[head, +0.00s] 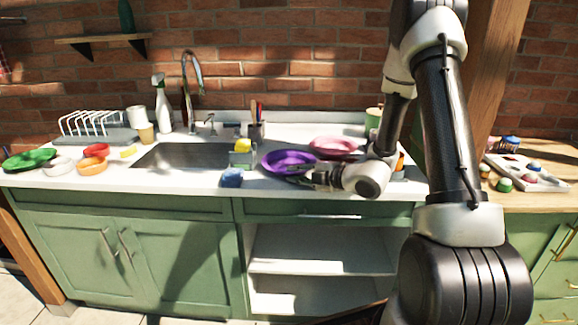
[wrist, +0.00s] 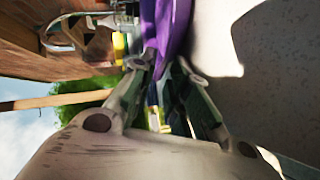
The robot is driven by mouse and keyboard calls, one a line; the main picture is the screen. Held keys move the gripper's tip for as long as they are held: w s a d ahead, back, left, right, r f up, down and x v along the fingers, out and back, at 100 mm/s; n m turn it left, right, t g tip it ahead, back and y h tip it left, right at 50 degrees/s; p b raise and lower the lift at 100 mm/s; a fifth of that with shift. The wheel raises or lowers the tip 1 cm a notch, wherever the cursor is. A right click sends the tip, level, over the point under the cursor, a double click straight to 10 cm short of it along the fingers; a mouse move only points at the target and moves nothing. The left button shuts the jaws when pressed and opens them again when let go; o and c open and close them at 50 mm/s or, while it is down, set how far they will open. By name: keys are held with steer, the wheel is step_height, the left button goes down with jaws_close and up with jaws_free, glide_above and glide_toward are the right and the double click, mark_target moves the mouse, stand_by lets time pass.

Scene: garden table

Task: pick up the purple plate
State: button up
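The purple plate (head: 289,161) is at the front of the white counter, right of the sink. Its right front rim is partly hidden by my gripper (head: 308,178), which reaches in low from the right. In the wrist view the purple plate (wrist: 172,25) shows nearly edge-on, its rim between the two fingertips of my gripper (wrist: 163,65). The fingers slope inward and appear closed on the rim. I cannot tell whether the plate is clear of the counter.
A pink plate (head: 334,147) lies just behind the purple one. A blue cloth-like item (head: 232,178) and a caddy with a yellow sponge (head: 242,147) stand to its left. The sink (head: 185,156), bowls and a dish rack (head: 97,127) are further left.

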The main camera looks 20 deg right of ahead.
jaws_close()
